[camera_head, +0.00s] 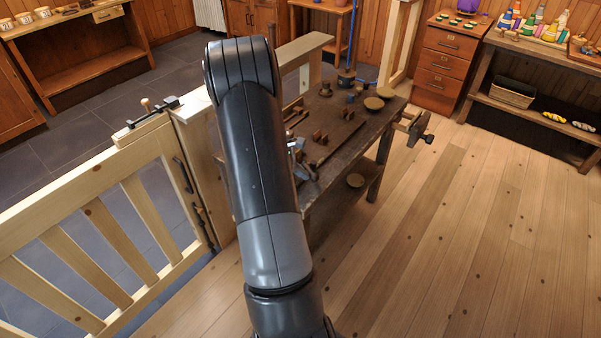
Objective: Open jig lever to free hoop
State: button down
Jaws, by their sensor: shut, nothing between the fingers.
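My arm rises through the middle of the head view and bends over at the top. My gripper is not visible; the arm hides the region behind it. The dark workbench (352,143) stands behind and to the right of the arm. I cannot make out a jig lever or a hoop for certain. A small metallic and dark item (299,153) sits at the bench's left part, right beside the arm's edge and partly covered by it. It is too small to identify.
The bench holds small turned pieces, round dishes (373,103) and a long bar (340,142). A vise (418,128) juts from its right end. A slatted wooden gate (105,235) stands at left. The plank floor (470,240) at right is clear.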

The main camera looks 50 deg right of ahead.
aim_at(313, 174)
jog(key=shift+s, duration=0.1)
jog(key=s+n, duration=0.1)
jog(key=d+n+t+h, duration=0.1)
jog(key=n, duration=0.1)
jog(key=shift+s+d+h, duration=0.15)
jog(key=shift+s+h, duration=0.15)
jog(key=shift+s, duration=0.05)
jog(key=shift+s+d+n+t, duration=0.35)
jog(key=shift+d+n+t, duration=0.2)
jog(key=shift+n+t, duration=0.3)
jog(key=shift+s+d, duration=0.45)
jog(key=shift+d, duration=0.4)
jog(key=shift+s+d+n+t+h, duration=0.2)
jog(key=shift+d+n+t+h, duration=0.25)
jog(key=shift+n, duration=0.3)
jog(key=shift+d, duration=1.1)
jog(key=shift+s+d, duration=0.1)
jog(key=shift+d, duration=0.1)
